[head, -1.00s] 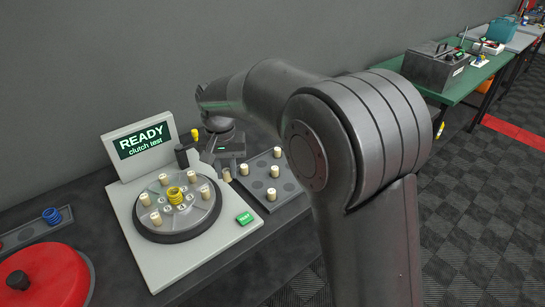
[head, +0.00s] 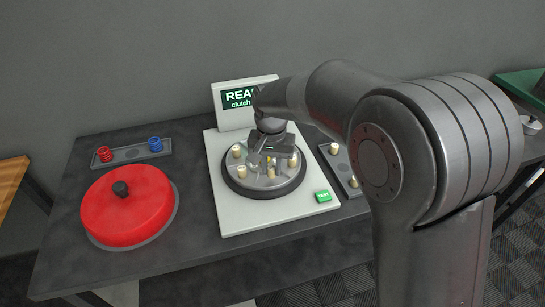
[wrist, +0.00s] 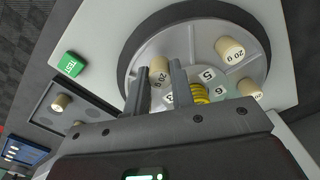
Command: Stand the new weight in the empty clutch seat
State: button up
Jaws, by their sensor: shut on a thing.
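The clutch plate (head: 262,190), a grey disc with a dark rim, lies on a pale test stand. Cream weights stand around it, such as one at its left (head: 236,151) and one at its right (head: 292,160). The wrist view shows a weight marked 20 g (wrist: 229,48) and another (wrist: 248,88), near numbered seats and a yellow spring (wrist: 200,93). My gripper (wrist: 157,84) is shut on a cream weight (wrist: 158,67) over the plate. I cannot tell whether its base touches the plate. The empty seat is not clearly visible; my gripper (head: 262,160) covers part of the plate.
The grey weight tray (head: 340,165) holds further weights right of the stand. A green TEST button (head: 323,196) sits at the stand's front right. A red domed cover (head: 128,207) and a spring tray (head: 130,153) are at left. The screen (head: 240,98) stands behind.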

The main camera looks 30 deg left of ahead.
jog(key=shift+f, duration=0.4)
jog(key=shift+f, duration=0.75)
dwell(0.7)
jog(key=o, duration=1.4)
jog(key=shift+o, duration=0.2)
jog(key=shift+r, duration=0.2)
jog(key=shift+r, duration=3.35)
